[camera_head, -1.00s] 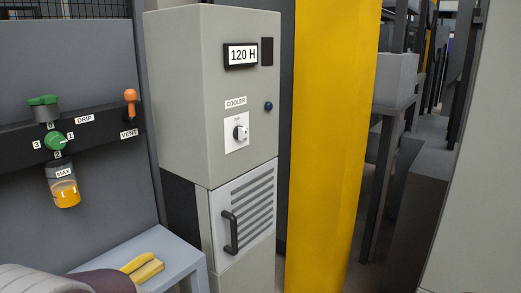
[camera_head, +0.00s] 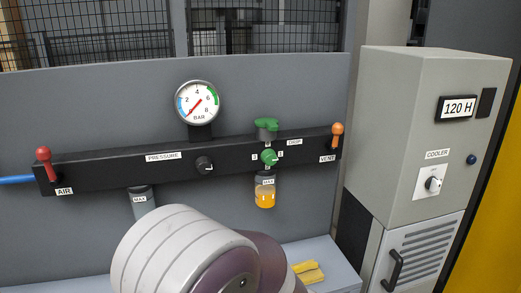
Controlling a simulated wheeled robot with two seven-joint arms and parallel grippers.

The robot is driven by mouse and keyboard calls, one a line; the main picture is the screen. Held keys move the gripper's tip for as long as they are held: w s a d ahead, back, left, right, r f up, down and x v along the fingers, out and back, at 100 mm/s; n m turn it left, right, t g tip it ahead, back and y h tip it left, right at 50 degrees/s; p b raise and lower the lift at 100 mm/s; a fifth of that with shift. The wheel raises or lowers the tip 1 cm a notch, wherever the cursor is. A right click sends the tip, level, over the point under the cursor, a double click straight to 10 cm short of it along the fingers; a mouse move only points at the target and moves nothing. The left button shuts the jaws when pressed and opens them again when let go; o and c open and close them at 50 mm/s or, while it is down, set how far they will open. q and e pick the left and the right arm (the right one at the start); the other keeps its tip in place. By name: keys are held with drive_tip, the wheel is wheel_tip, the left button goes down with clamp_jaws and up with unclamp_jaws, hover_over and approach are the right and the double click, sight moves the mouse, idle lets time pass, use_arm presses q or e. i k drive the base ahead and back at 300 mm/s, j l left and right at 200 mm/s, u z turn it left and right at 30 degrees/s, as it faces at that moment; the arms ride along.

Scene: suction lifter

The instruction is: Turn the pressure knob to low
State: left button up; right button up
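The black pressure knob (camera_head: 204,164) sits on the dark horizontal bar (camera_head: 110,176), right of the PRESSURE label (camera_head: 164,157). A light mark shows on the knob, but its setting is too small to read. Above it is a round pressure gauge (camera_head: 199,103) marked in BAR with a red needle. One of my arm links, white and purple, fills the lower middle below the knob. Neither of my grippers shows in the view.
A red AIR lever (camera_head: 45,163) is at the bar's left end and an orange VENT lever (camera_head: 336,134) at its right. A green drip knob (camera_head: 268,157) is above an amber bowl (camera_head: 265,194). A grey cooler cabinet (camera_head: 400,130) stands at right. A yellow item (camera_head: 308,271) lies on the bench.

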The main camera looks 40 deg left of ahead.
sight(204, 164)
drive_tip(key=u, duration=1.7)
